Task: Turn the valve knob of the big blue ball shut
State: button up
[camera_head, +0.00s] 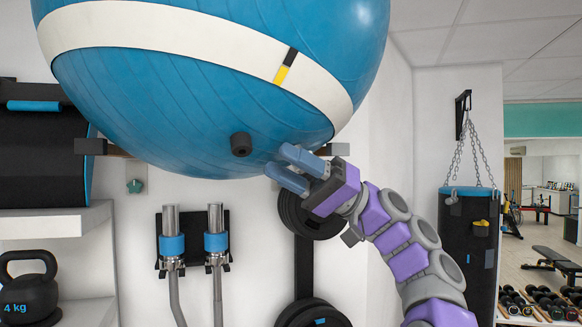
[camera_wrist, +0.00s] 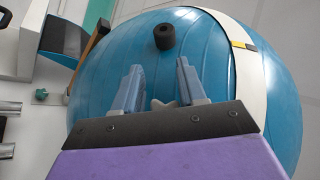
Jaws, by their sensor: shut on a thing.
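The big blue ball (camera_head: 190,110) with a cream band fills the top of the head view, and it also fills most of the wrist view (camera_wrist: 215,75). My gripper (camera_head: 276,160) is at the ball's lower right, its two blue-grey fingers pointing left.
A dark plate (camera_head: 305,222) hangs just below my gripper. Two metal bars with blue collars (camera_head: 172,245) hang lower left. A teal star-shaped piece (camera_head: 134,186) is on the wall. A punching bag (camera_head: 468,240) hangs right. A kettlebell (camera_head: 28,290) sits on a left shelf.

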dwell(0.4)
jog(key=o, duration=0.7)
jog(key=shift+w+a, duration=0.1)
jog(key=o, duration=0.3)
jog(key=shift+w+a+f, duration=0.1)
jog(key=shift+w, duration=0.05)
jog(key=shift+o, duration=0.2)
jog(key=shift+a, duration=0.15)
jog(key=v, duration=1.7)
jog(key=shift+w+d, duration=0.3)
